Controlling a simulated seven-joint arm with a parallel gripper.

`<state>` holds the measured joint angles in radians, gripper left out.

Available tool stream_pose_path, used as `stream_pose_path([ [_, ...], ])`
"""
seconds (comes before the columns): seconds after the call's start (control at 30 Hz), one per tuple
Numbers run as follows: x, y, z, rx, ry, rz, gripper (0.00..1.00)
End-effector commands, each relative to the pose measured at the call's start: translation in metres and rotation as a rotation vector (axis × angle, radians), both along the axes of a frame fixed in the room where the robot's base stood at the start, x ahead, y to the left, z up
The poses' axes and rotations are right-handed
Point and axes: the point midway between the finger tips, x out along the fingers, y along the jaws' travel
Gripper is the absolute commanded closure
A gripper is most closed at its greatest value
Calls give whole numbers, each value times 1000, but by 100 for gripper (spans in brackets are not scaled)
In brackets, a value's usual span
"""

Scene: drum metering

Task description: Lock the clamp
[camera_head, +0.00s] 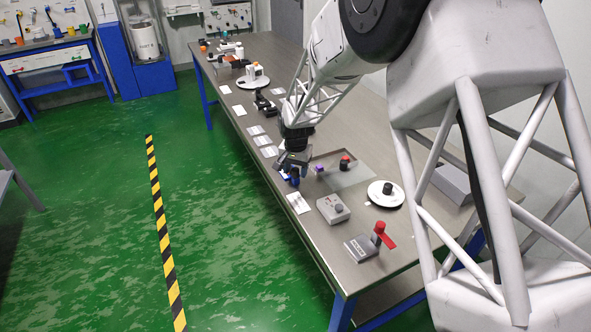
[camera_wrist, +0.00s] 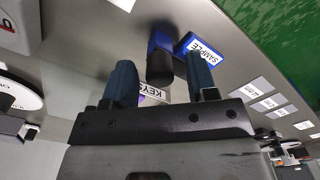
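My gripper (camera_head: 291,176) is low over the near long edge of the table, left of the shallow tray. In the wrist view its two dark blue fingers stand apart (camera_wrist: 161,82). A dark cylinder with a blue part (camera_wrist: 160,62) shows between and beyond them, with gaps on both sides. I cannot tell for sure which thing is the clamp. A black device (camera_head: 265,104) lies on the table beyond my gripper. A grey block (camera_head: 362,247) with a red lever (camera_head: 387,240) on a post stands at the table's near end.
A blue block labelled SAMPLE (camera_wrist: 202,46) and a KEYS label (camera_wrist: 156,92) are close to the fingers. A grey box with a knob (camera_head: 333,209), a white disc with a black knob (camera_head: 376,198) and a tray (camera_head: 352,180) with purple and red-topped pieces stand near my gripper.

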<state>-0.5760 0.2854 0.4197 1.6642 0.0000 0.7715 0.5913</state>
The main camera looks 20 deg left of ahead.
Motion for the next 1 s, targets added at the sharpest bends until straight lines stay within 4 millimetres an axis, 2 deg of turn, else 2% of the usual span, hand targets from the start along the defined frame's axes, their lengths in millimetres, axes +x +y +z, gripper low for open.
stream_pose_path([
  [0.37,0,0,7,0,-1,0,48],
  [0.8,0,0,58,1,-1,0,48],
  [1.0,0,0,75,0,-1,0,48],
])
